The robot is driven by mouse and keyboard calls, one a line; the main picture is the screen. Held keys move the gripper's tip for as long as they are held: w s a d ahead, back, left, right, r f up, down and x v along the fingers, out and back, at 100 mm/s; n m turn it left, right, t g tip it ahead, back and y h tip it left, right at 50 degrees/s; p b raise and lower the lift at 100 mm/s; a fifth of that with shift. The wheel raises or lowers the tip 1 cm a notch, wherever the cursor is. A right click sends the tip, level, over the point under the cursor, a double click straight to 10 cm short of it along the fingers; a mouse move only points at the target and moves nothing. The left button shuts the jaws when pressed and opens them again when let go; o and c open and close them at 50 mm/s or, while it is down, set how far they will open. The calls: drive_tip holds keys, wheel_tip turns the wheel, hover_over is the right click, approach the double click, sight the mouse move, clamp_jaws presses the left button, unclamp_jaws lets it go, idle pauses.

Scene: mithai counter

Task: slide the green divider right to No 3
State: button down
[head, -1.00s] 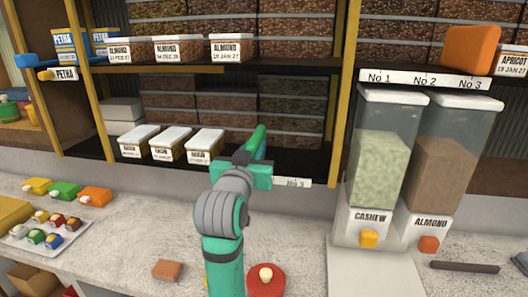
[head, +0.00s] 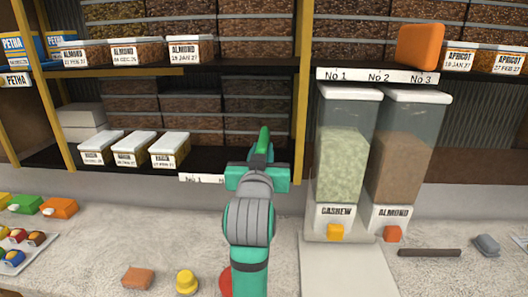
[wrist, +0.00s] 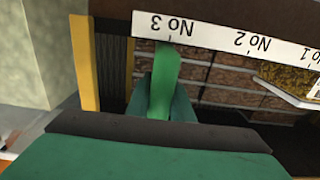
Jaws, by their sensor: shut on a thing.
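The green divider (head: 264,141) stands on the lower shelf, right of the white-lidded boxes. My gripper (head: 258,168) is shut on it, and the jaws hide its lower part in the head view. The shelf's white number strip (head: 200,179) shows No 1 at its left end, and my gripper covers its right part. In the wrist view, which is upside down, the green divider (wrist: 166,68) rises from between my jaws and its end meets the number strip (wrist: 215,38) right at the No 3 mark.
Three white-lidded boxes (head: 131,148) stand left on the same shelf. A yellow post (head: 302,90) rises right of my gripper, with the cashew dispenser (head: 344,150) beyond it. An orange divider (head: 420,46) stands on the upper shelf. An orange block (head: 137,277) lies on the counter.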

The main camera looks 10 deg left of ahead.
drive_tip(key=shift+d, duration=0.25)
drive_tip(key=c, duration=1.6)
unclamp_jaws()
drive_tip(key=shift+d, duration=0.1)
drive_tip(key=shift+o, duration=0.2)
drive_tip(key=shift+s, duration=0.1)
drive_tip(key=s, duration=1)
drive_tip(key=shift+s, duration=0.35)
drive_tip(key=shift+f, duration=0.1)
